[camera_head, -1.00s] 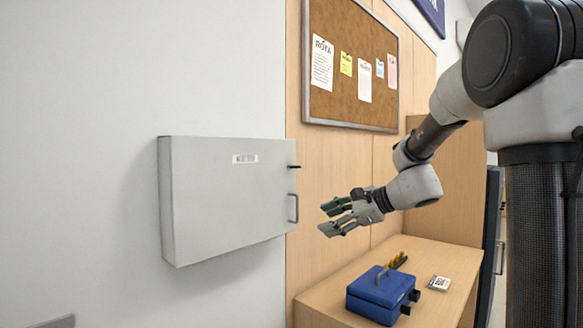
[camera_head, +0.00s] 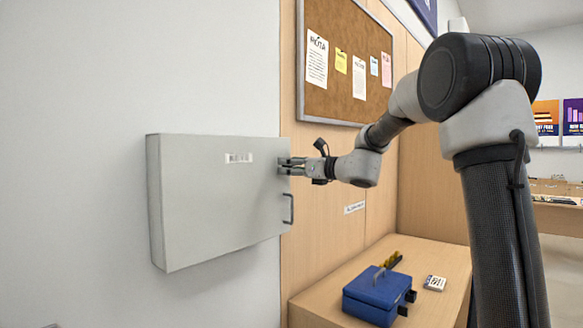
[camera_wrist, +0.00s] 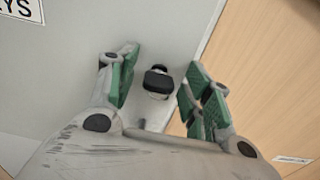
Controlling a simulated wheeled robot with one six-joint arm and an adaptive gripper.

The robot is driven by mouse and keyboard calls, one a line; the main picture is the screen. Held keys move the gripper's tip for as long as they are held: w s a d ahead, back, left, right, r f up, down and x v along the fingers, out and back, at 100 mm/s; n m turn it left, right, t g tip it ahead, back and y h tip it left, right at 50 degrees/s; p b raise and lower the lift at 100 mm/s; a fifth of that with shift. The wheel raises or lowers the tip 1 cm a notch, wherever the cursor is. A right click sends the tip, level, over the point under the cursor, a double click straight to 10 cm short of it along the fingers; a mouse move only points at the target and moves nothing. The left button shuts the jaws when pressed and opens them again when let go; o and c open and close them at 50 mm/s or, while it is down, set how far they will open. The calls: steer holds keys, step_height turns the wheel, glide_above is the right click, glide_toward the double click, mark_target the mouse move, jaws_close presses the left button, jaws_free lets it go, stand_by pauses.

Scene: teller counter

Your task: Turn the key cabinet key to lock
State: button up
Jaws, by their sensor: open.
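The grey key cabinet (camera_head: 215,200) hangs on the white wall with its door shut. The key (camera_wrist: 158,82), with a dark head, sticks out of the door near its right edge in the wrist view. My gripper (camera_head: 284,165) is at the upper right of the door and hides the key in the head view. In the wrist view my open gripper (camera_wrist: 155,85) has its green-padded fingers on either side of the key, with gaps visible between them and it. The cabinet handle (camera_head: 288,209) is below the gripper.
A blue cash box (camera_head: 372,297) and a small white item (camera_head: 435,283) sit on the wooden counter (camera_head: 430,260) below my arm. A cork board (camera_head: 335,95) with pinned notes hangs above. The white wall left of the cabinet is bare.

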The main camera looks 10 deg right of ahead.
steer(key=c, duration=1)
steer(key=shift+c, duration=0.2)
steer(key=shift+n, duration=0.3)
steer(key=n, duration=0.3)
steer(key=shift+a+n, duration=0.1)
steer(key=shift+n, duration=0.2)
steer(key=n, duration=0.4)
steer(key=shift+n, duration=0.3)
steer(key=n, duration=0.4)
steer(key=shift+n, duration=0.3)
steer(key=shift+f+n, duration=0.15)
steer(key=shift+n, duration=2.05)
